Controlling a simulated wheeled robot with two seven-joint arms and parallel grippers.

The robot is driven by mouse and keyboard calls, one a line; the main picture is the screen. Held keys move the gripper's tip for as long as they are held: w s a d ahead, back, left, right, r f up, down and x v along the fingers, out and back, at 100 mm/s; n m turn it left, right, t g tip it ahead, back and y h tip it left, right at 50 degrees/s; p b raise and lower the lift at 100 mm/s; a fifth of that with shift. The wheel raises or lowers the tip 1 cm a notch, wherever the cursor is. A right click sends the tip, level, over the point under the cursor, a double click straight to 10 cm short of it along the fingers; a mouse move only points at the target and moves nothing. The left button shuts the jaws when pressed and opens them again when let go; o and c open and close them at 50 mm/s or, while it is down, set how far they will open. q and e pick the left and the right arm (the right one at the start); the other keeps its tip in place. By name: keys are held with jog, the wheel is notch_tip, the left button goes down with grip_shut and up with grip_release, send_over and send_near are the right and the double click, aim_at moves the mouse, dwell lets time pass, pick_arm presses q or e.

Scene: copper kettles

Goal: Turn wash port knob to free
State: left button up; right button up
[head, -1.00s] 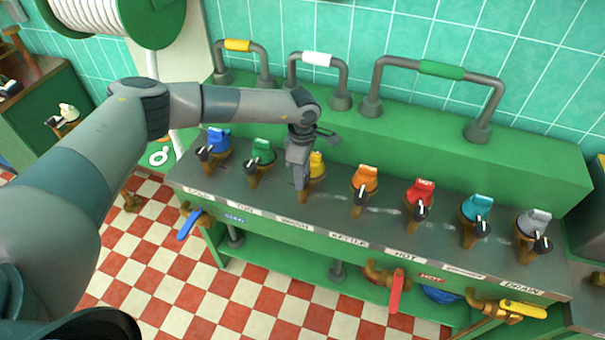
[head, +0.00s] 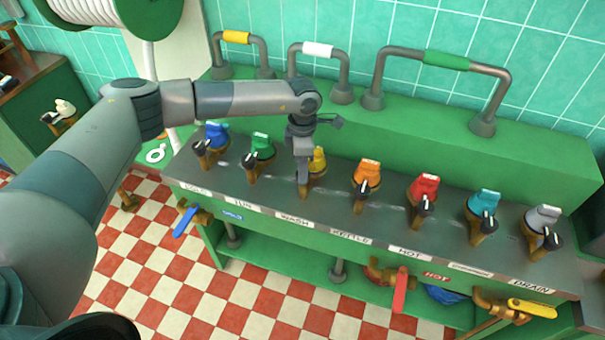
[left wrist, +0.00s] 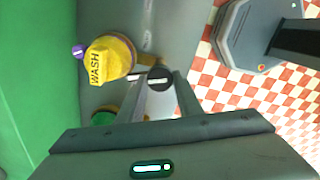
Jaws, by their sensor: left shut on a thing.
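The yellow wash port (head: 318,160) stands on the sloped metal panel, third from the left in a row of coloured ports. In the left wrist view its cap (left wrist: 105,62) reads WASH, with a small purple tip at its far side. Its black knob (left wrist: 159,78) shows between the fingers. My left gripper (head: 303,190) points down in front of the yellow port and is shut on that knob. In the head view the gripper hides the knob, so its setting cannot be read there. My right gripper is not in view.
A green port (head: 262,145) with a black knob stands close left of the gripper and an orange port (head: 367,173) stands close right. Grey pipe handles (head: 320,60) rise behind. Lever valves, such as the red one (head: 399,290), sit below the panel's front edge.

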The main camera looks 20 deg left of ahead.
pick_arm(q)
jog(key=n+b, duration=0.3)
jog(key=shift+f+n, duration=0.15)
jog(key=shift+n, duration=0.15)
jog(key=shift+r+n+b, duration=0.2)
jog(key=shift+n+b, duration=0.8)
jog(key=shift+n, duration=0.1)
jog(key=o, duration=1)
jog(key=shift+d, duration=0.1)
jog(key=shift+o, duration=0.2)
